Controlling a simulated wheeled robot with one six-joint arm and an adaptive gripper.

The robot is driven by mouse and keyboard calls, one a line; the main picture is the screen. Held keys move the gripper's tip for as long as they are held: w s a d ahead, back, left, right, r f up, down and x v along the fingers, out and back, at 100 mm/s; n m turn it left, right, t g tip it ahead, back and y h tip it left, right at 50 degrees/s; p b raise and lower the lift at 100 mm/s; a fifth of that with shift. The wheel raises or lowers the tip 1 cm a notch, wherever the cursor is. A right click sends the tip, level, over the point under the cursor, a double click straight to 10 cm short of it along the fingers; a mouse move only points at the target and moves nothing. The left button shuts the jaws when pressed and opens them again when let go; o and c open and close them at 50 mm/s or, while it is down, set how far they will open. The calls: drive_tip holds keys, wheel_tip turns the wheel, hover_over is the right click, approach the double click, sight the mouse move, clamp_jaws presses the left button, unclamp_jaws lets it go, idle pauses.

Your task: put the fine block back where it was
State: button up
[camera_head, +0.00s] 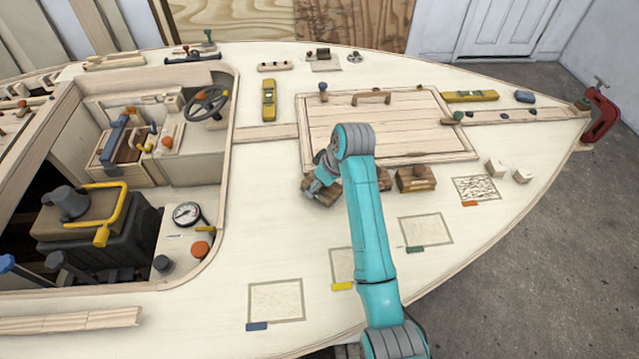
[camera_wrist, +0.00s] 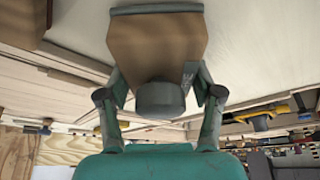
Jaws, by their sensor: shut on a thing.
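My gripper (camera_head: 316,186) is shut on a brown wooden block (camera_head: 323,194) with a dark round knob, left of the arm in the head view. In the wrist view the fingers (camera_wrist: 160,97) close on both sides of the knob, and the block (camera_wrist: 155,45) has a grey-green base edge. No grade label is readable on it. I cannot tell whether it touches the deck. Outlined patches lie on the deck with coloured tabs: blue (camera_head: 257,326), yellow (camera_head: 342,286), green (camera_head: 415,249) and orange (camera_head: 470,203). My arm partly hides the yellow-tabbed patch.
Two similar blocks stand right of my arm, one at the right (camera_head: 416,179) and one partly hidden (camera_head: 384,180). A raised hatch (camera_head: 420,125) with a handle lies behind. Small pale blocks (camera_head: 496,168) stand farther right. The open cockpit (camera_head: 165,200) lies left. The front deck is mostly clear.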

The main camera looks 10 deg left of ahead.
drive_tip(key=shift+f, duration=0.25)
drive_tip(key=shift+f, duration=0.1)
drive_tip(key=o, duration=1.3)
